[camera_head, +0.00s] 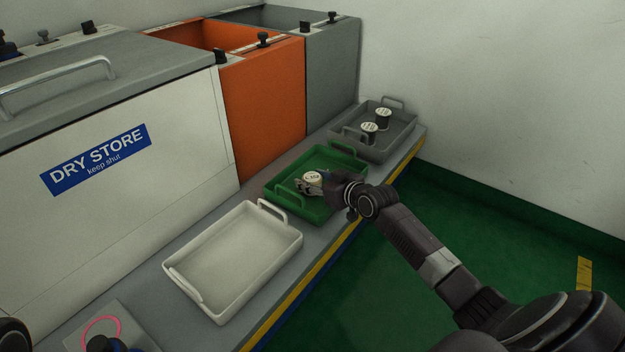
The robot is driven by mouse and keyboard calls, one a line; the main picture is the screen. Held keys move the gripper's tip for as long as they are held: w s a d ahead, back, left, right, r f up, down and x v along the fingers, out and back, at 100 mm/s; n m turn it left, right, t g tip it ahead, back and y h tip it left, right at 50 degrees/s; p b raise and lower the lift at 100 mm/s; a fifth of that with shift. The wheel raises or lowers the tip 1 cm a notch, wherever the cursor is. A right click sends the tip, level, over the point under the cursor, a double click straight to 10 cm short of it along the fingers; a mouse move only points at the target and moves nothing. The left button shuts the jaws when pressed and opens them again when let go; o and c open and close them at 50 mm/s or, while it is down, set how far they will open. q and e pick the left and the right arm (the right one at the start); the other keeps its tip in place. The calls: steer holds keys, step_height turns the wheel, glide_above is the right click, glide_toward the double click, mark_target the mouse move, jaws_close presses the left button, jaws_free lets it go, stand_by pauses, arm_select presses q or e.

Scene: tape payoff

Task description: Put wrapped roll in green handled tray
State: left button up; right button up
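The green handled tray (344,154) sits on the bench between the white tray and the grey tray. A roll with a pale labelled top (313,177) is over the green tray's near part. My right gripper (312,185) reaches in from the right, with its fingers around this roll, and looks shut on it. The fingers hide the roll's lower part, so I cannot tell whether it touches the tray floor. My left gripper is not in view.
An empty white tray (190,291) lies nearer. A grey tray (402,144) farther back holds two dark rolls with pale tops (369,127). The DRY STORE box (130,190) and an orange bin (268,110) stand along the left. The bench has a yellow edge (300,291).

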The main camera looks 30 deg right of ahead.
steer(key=shift+o, duration=1)
